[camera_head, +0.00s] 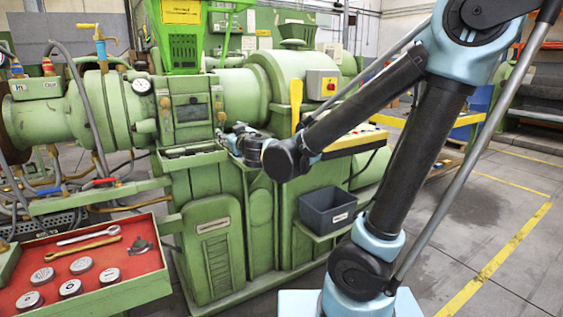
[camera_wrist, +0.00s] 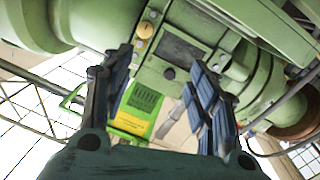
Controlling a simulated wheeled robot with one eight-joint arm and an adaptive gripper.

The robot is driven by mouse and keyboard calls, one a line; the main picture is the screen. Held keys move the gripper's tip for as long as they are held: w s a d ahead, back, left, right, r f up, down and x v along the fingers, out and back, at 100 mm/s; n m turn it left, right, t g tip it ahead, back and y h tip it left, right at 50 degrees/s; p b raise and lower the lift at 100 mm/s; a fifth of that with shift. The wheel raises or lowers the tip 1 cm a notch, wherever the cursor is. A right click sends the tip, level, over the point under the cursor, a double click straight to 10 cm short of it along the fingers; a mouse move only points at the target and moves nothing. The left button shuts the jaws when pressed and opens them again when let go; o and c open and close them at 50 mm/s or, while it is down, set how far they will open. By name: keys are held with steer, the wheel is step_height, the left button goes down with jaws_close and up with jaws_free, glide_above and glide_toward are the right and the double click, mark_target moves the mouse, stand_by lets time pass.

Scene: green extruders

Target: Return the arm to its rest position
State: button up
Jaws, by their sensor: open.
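My arm reaches from the right side of the head view across the front of the green extruder (camera_head: 240,88). My gripper (camera_head: 232,136) is at the extruder's front, by a ledge below the dark panel; its fingers look small there and partly blurred into the machine. In the wrist view my gripper (camera_wrist: 160,72) shows two blue-grey finger pads spread wide apart with nothing held between them. The extruder's green body (camera_wrist: 140,75) and a bright green part with a yellow label (camera_wrist: 137,108) show beyond the fingers. I cannot tell whether the gripper touches the ledge.
A red-lined tray (camera_head: 95,250) with wrenches and several round metal pieces is at the lower left. A dark grey bin (camera_head: 327,208) sits on a low shelf of the extruder. A control box with a red button (camera_head: 322,84) is above the arm.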

steer(key=w+d+f+m+h, duration=0.2)
steer(key=d+h, duration=0.1)
steer(key=d, duration=0.5)
steer(key=w+d+f+m+h, duration=0.2)
steer(key=d+h, duration=0.1)
steer(key=d, duration=0.6)
steer(key=s+d+f+m+g+h, duration=0.2)
steer(key=s+d+f, duration=0.15)
steer(key=d, duration=0.35)
steer(key=s+d+f+m+g+h, duration=0.1)
steer(key=s+d+f+g+h, duration=0.2)
steer(key=d, duration=0.5)
steer(key=s+d+f+m+g, duration=0.1)
steer(key=s+d+f+g, duration=0.4)
steer(key=s+d+f, duration=0.3)
steer(key=s+a+f+g+y, duration=0.1)
steer(key=s+f, duration=0.1)
steer(key=s, duration=0.4)
steer(key=s+a+f+g+y, duration=0.2)
steer(key=s+f, duration=0.1)
steer(key=s, duration=0.3)
steer(key=shift+a+f+g, duration=0.25)
steer(key=shift+f+g, duration=0.05)
steer(key=shift+f, duration=0.05)
